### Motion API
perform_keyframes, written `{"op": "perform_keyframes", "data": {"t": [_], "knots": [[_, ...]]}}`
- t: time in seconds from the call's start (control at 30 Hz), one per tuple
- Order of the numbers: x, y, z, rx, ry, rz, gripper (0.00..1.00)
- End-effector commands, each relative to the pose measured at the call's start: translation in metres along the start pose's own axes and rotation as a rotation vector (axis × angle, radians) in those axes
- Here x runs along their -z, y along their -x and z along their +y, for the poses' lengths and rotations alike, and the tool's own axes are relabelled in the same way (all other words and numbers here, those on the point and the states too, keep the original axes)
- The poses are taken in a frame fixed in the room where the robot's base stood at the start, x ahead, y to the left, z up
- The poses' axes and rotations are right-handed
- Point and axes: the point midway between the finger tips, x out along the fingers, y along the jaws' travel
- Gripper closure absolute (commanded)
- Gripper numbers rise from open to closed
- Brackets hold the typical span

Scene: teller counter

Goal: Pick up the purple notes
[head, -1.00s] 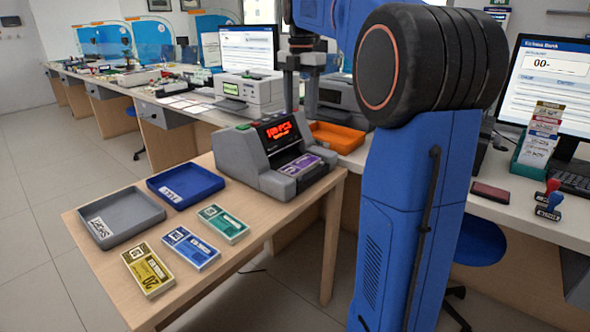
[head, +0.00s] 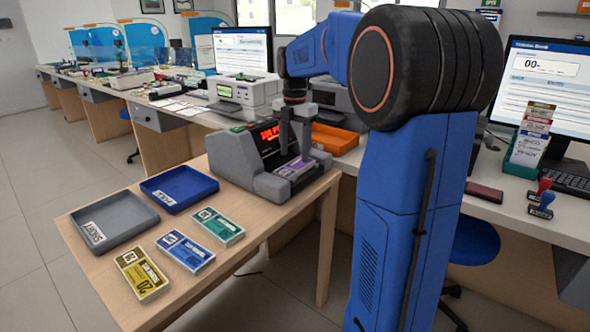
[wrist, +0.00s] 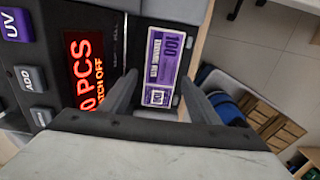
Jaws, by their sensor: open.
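The purple notes (head: 294,170) lie in the front tray of the grey counting machine (head: 238,162). In the wrist view the purple notes (wrist: 162,66) show a printed 100 and lie between the lines of my two fingers. My gripper (head: 296,155) is over the machine's tray, pointing down at the notes. In the wrist view my gripper (wrist: 163,98) is open, one finger on each side of the notes' near end. I cannot tell how far above the notes the fingertips are.
The wooden table also holds a grey tray (head: 90,236), a blue tray (head: 178,200), and yellow (head: 142,274), blue (head: 185,251) and green (head: 217,228) note bundles. An orange tray (head: 335,139) is on the counter behind. The machine's display (wrist: 84,70) stands beside the notes.

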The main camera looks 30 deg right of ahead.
Motion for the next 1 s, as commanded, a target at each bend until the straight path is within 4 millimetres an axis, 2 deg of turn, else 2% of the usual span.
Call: {"op": "perform_keyframes", "data": {"t": [0.1,0.3,0.57,0.6,0.73,0.8,1.0], "knots": [[0.001,-0.018,-0.002,0.002,0.0,0.002,0.44],[0.001,-0.038,-0.002,0.002,0.0,0.001,0.44],[0.0,-0.041,-0.002,0.001,0.0,0.001,0.44],[0.0,-0.041,-0.002,0.001,0.0,0.001,0.46],[0.0,-0.041,-0.002,0.001,0.0,0.001,0.77],[0.0,-0.041,-0.002,0.001,0.0,0.001,0.81],[0.0,-0.04,-0.002,0.001,0.0,0.001,0.81]]}}
